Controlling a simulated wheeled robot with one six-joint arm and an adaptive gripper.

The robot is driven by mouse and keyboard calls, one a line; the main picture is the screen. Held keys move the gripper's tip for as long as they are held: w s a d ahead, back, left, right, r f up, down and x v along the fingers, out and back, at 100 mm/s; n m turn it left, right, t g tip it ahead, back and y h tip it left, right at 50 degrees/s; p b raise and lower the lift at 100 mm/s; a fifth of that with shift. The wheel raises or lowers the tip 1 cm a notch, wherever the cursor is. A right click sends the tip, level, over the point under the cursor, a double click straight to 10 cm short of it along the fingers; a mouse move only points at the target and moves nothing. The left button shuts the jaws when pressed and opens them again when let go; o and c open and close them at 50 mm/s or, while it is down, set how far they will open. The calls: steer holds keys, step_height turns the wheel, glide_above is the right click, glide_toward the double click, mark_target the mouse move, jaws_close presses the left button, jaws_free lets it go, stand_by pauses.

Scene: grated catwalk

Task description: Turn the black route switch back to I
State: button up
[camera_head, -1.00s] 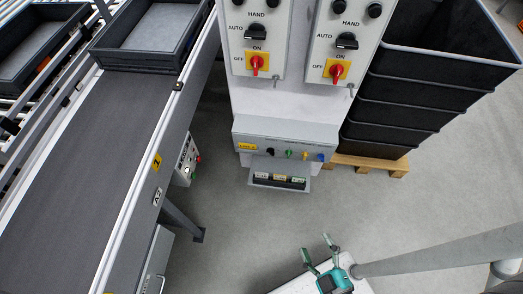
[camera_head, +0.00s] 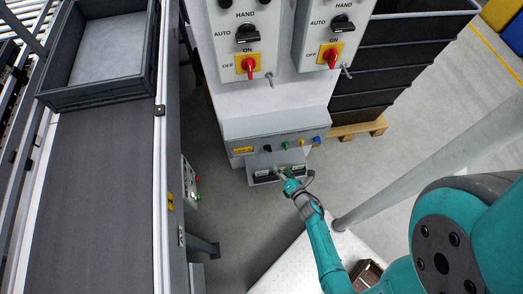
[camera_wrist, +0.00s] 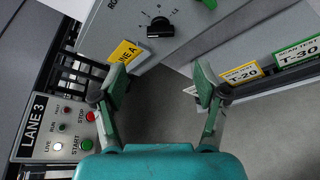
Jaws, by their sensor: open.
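The black route switch (camera_wrist: 160,27) is at the top of the wrist view, on a grey panel beside a yellow LINE A tag (camera_wrist: 125,54). Small position marks surround its knob, too small to read surely. In the head view it is the small black knob (camera_head: 267,148) at the left of a row of knobs on the grey box (camera_head: 235,128). My gripper (camera_wrist: 160,84) is open and empty, its two fingers apart below the switch in the wrist view and not touching it. In the head view my gripper (camera_head: 293,177) is just below and right of the box.
A green knob (camera_head: 285,145) and others sit right of the switch. A shelf with tags (camera_head: 265,175) juts out below the box. Two panels with black selectors (camera_head: 247,34) and red switches (camera_head: 248,65) are above. A conveyor (camera_head: 105,200) and LANE 3 panel (camera_wrist: 40,115) are left.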

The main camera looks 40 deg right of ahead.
mark_target(269, 151)
steer(key=shift+x, duration=5.6)
steer(key=c, duration=1.2)
